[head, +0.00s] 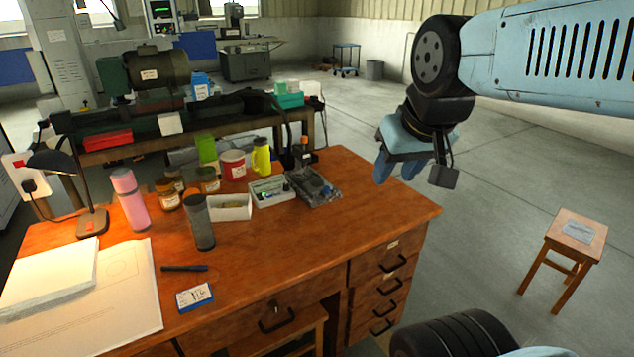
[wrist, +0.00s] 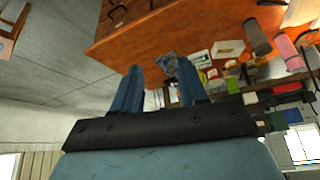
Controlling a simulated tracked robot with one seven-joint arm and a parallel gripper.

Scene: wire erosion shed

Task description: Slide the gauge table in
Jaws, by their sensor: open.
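No thing in view is plainly marked as the gauge table. A wooden desk (head: 320,240) fills the lower left of the head view, with drawers in its front; it also shows at the top of the wrist view (wrist: 150,35). A small wooden stool-like table (head: 576,230) with a light sheet on top stands apart on the floor at right. Under the desk's wide drawer (head: 262,312), another wooden top (head: 295,335) shows partly. My gripper (head: 397,172) is open and empty in the air beyond the desk's right back corner. Its two blue fingers show apart in the wrist view (wrist: 159,68).
A desk lamp (head: 75,185), pink bottle (head: 130,200), grey bottle (head: 197,222), jars and trays crowd the desk's left and back. A workbench (head: 165,135) with a motor stands behind. The floor between desk and small table is clear.

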